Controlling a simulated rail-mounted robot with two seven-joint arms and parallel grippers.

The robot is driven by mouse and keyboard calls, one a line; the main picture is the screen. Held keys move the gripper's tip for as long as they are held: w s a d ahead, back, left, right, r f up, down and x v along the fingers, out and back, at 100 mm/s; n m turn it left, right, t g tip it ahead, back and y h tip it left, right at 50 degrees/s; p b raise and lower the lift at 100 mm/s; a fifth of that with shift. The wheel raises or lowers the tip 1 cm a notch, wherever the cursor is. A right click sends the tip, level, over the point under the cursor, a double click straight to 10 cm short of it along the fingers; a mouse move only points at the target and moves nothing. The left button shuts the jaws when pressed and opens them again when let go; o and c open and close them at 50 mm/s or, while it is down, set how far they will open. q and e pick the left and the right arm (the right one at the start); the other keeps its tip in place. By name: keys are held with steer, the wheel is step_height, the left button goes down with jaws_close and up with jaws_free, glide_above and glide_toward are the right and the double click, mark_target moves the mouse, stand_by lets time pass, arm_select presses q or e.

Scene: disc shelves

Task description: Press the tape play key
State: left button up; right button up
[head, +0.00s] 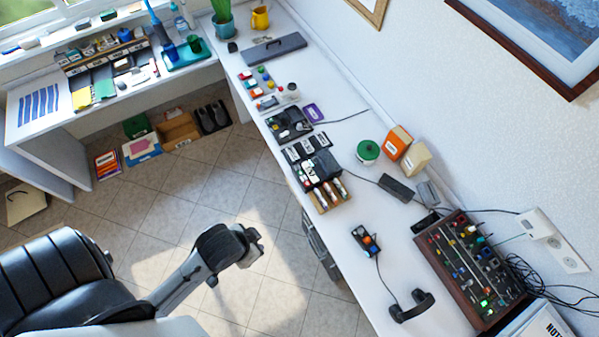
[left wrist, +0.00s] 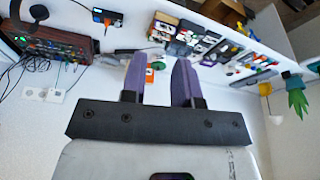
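A dark boxy device (head: 316,168) with small light parts on top sits mid-counter; it may be the tape player, but its keys are too small to tell apart. Another black device (head: 288,122) with coloured parts lies farther back. My left gripper (head: 252,244) is over the floor, left of the counter and apart from both devices. In the left wrist view its two purple fingers (left wrist: 160,78) stand apart with nothing held between them. Dark devices on the counter (left wrist: 184,38) show small beyond the fingertips. My right gripper is not in view.
A wooden-sided control panel (head: 470,262) with knobs, a handset (head: 411,306) and a small orange-and-black device (head: 365,240) occupy the near counter. A green round tin (head: 368,151) stands near the wall. A black chair (head: 50,275) is lower left. Open floor surrounds my gripper.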

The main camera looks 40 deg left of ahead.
arm_select(q)
steer(key=shift+a, duration=0.25)
steer(key=shift+c, duration=0.2)
jaws_close()
steer(key=shift+d, duration=0.15)
steer(key=shift+a, duration=0.2)
stand_by(0.7)
steer(key=shift+d, duration=0.1)
